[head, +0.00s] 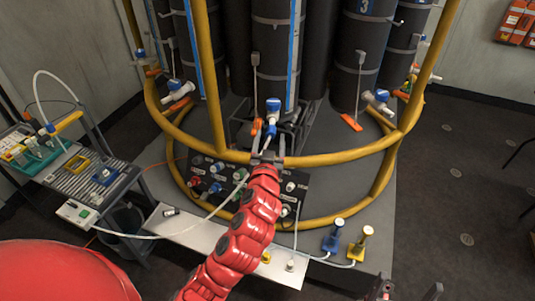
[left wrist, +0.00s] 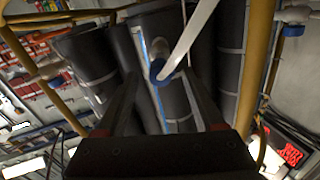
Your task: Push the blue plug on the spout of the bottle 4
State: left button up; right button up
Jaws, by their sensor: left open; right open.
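A blue plug (head: 273,104) sits at the white spout of the dark middle bottle (head: 275,45). No number shows on that bottle, so I cannot tell whether it is bottle 4; the bottle to its right (head: 362,50) bears a 3. My left gripper (head: 268,152) is open and empty, below and in front of the middle spout, by the yellow ring rail. My right gripper (head: 410,292) is partly in view at the bottom edge, open and empty.
Yellow rails (head: 325,158) ring the bottles. Other bottles have blue-capped spouts (head: 180,91) and orange levers (head: 351,122). A dark connector panel (head: 290,187) lies below the rail. A side cart (head: 85,180) stands left; blue and yellow pedals (head: 333,238) stand right. The floor at right is clear.

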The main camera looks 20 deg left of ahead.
pick_arm(q)
jog(key=p+v, duration=0.7)
jog(key=v, duration=1)
